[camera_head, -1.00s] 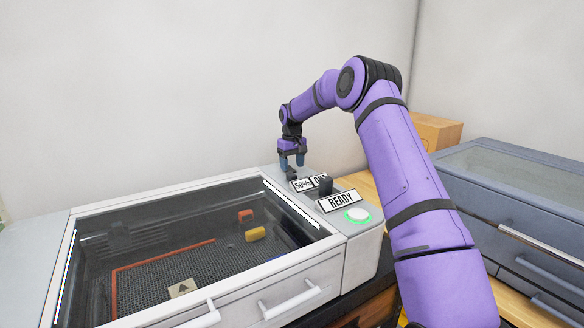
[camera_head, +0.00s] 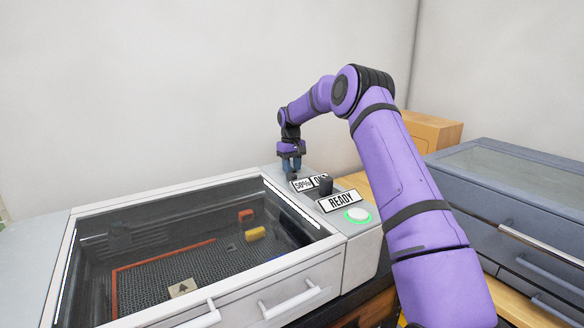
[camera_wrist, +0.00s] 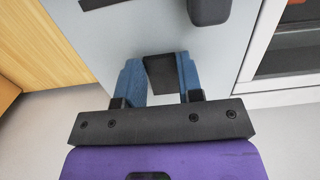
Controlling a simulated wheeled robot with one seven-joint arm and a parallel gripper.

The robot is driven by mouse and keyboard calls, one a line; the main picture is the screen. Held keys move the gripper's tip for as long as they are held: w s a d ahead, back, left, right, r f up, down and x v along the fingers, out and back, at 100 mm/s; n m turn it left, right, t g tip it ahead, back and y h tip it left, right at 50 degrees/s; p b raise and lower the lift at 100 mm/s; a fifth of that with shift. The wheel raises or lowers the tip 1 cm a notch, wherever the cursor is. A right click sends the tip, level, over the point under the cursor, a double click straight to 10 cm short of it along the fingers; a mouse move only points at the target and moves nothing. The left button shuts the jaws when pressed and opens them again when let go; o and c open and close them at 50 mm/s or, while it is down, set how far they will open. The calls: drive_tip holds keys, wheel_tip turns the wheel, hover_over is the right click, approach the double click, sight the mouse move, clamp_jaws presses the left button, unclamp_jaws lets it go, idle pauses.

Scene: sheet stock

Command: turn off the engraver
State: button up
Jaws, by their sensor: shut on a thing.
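The engraver (camera_head: 300,283) is a grey and white machine with a glass lid, and its control panel runs along its right side in the head view. A READY sign (camera_head: 339,202) and a round button with a lit green ring (camera_head: 357,215) are on the panel's near part. My gripper (camera_head: 291,168) is at the panel's far end, pointing down. In the wrist view its blue fingers (camera_wrist: 160,78) are shut on a small black switch (camera_wrist: 160,71). The fingers partly hide the switch in the head view.
A black knob (camera_head: 326,185) stands between my gripper and the READY sign, beside a 50% label (camera_head: 302,185). A partly hidden label is next to it.

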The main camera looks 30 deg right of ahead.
drive_tip(key=shift+w+r+g, duration=0.1)
drive_tip(key=shift+w+g, duration=0.15)
drive_tip(key=shift+g, duration=0.85)
drive_tip(key=o, duration=0.9)
drive_tip(key=shift+o, duration=0.2)
drive_tip(key=shift+r, duration=0.1)
drive_tip(key=v, duration=1)
drive_tip(key=shift+r, duration=0.3)
